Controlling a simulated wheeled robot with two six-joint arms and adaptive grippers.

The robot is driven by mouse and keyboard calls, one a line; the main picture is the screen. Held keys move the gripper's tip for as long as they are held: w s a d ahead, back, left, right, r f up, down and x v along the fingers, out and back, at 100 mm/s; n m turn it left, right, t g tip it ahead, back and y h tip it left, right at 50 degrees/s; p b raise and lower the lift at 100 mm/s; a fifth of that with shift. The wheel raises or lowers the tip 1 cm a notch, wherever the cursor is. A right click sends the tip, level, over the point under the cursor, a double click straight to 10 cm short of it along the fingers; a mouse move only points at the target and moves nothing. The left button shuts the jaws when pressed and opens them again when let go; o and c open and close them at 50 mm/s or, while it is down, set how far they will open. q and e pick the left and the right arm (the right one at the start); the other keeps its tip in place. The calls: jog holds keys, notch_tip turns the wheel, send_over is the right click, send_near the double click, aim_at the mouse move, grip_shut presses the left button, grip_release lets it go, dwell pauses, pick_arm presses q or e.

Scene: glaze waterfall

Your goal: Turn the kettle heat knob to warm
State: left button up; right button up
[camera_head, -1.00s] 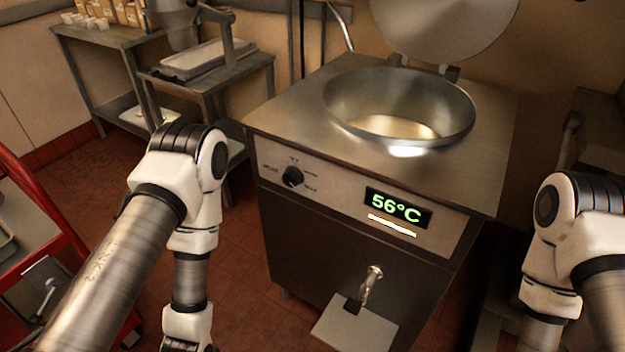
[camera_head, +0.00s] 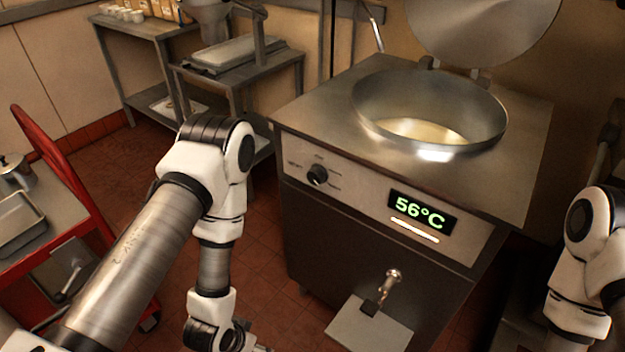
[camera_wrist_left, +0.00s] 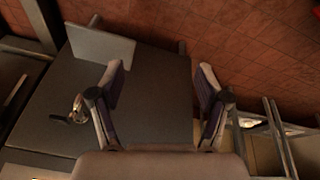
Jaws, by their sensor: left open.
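The kettle (camera_head: 375,235) is a steel cabinet with a round bowl and a raised lid. Its black heat knob (camera_head: 317,175) sits at the left of the front panel, with small labels around it too blurred to read; its setting I cannot tell. The display (camera_head: 422,212) to its right reads 56°C. My left gripper (camera_wrist_left: 160,72) is open and empty in the left wrist view, in front of the kettle's dark lower front. In the head view only a bit of it shows at the bottom edge, below and left of the knob. My right gripper is out of view.
A tap (camera_head: 388,288) with a plate (camera_head: 368,328) below it sticks out from the kettle's lower front. A red cart (camera_head: 75,180) stands at the left. Steel tables (camera_head: 140,35) stand behind. Open tiled floor lies between cart and kettle.

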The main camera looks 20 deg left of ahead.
pick_arm(q)
jog(key=w+d+t+h+b, duration=0.1)
jog(key=w+t+b, duration=0.2)
jog(key=w, duration=0.6)
jog(key=m+t+h+b, duration=0.3)
jog(key=t+h+b, duration=0.1)
jog(key=t+b, duration=0.85)
send_near(313, 179)
jog(key=w+r+g+b, duration=0.1)
jog(key=w+g, duration=0.1)
jog(key=x, duration=0.8)
jog(key=shift+r, duration=0.2)
jog(key=shift+s, duration=0.1)
jog(key=c, duration=1.2)
